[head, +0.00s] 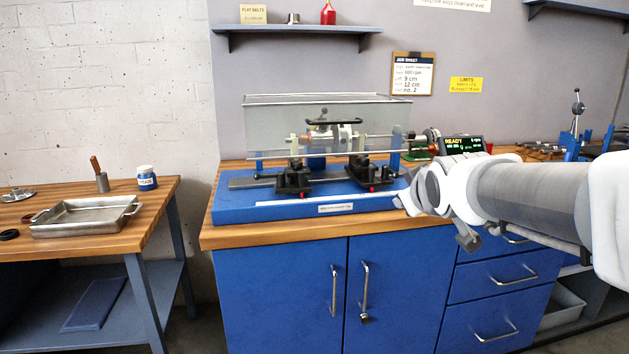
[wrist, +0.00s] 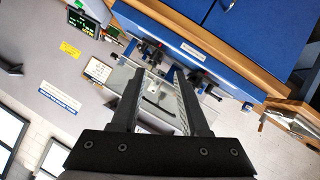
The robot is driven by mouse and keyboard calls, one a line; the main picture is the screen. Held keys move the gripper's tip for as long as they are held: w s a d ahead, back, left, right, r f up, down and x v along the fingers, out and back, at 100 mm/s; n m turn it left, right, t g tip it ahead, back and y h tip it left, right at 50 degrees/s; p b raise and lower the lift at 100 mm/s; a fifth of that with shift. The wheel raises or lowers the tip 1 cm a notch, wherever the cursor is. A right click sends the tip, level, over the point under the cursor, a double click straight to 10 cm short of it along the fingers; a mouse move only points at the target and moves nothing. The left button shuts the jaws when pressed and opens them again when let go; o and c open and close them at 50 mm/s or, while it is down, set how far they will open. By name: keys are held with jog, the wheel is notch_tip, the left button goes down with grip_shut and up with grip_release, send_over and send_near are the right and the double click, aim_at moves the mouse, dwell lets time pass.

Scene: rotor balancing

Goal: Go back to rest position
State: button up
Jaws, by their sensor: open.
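My arm (head: 530,195) reaches in from the right in the head view, and its end hangs in front of the right part of the blue-based balancing machine (head: 340,212). My gripper (wrist: 158,72) has its two dark fingers spread apart in the wrist view, with nothing between them. The machine shows beyond the fingertips, apart from them. In the head view, the machine has a rotor on two black supports under a clear raised guard (head: 270,120). The display (head: 464,144) reads READY. My arm hides part of the machine's right end.
A wooden bench (head: 225,236) with blue cabinets carries the machine. A left table (head: 165,200) holds a metal tray (head: 85,232), a blue-labelled jar (head: 147,178) and a wooden-handled tool (head: 99,176). A shelf (head: 290,29) is above. Open floor lies between table and bench.

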jog(key=s+a+f+m+g, duration=0.15)
jog(key=s+f, duration=0.25)
jog(key=s, duration=0.4)
jog(key=s+f+m+g, duration=0.2)
jog(key=s+f+g, duration=0.15)
jog(key=s, duration=0.55)
jog(key=s+a+f+m+g, duration=0.15)
jog(key=s+f, duration=0.25)
jog(key=s, duration=0.4)
notch_tip(320, 180, up, 23)
jog(key=s+p, duration=0.1)
jog(key=p, duration=2.3)
jog(key=shift+g+y, duration=0.35)
jog(key=shift+y, duration=0.05)
